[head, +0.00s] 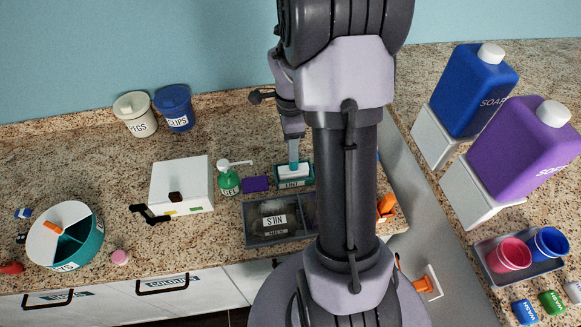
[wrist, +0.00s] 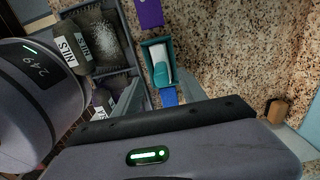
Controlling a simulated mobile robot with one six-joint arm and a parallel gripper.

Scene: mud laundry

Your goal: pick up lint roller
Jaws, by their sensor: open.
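The lint roller (head: 294,168), white with a blue-teal handle, stands in a teal holder (head: 294,183) labelled LINT on the granite counter. In the wrist view the white roller (wrist: 159,66) lies in the teal holder, and the blue handle (wrist: 168,97) points toward my gripper body. My gripper (head: 291,125) is open, just above the handle in the head view and partly hidden by my arm.
A divided grey tray (head: 262,239) with dark labelled items is in front of the holder. A purple block (head: 255,184), green bottle (head: 229,180) and white box (head: 181,184) stand left. Soap jugs (head: 474,91) on white blocks are at right. Counter behind the holder is mostly clear.

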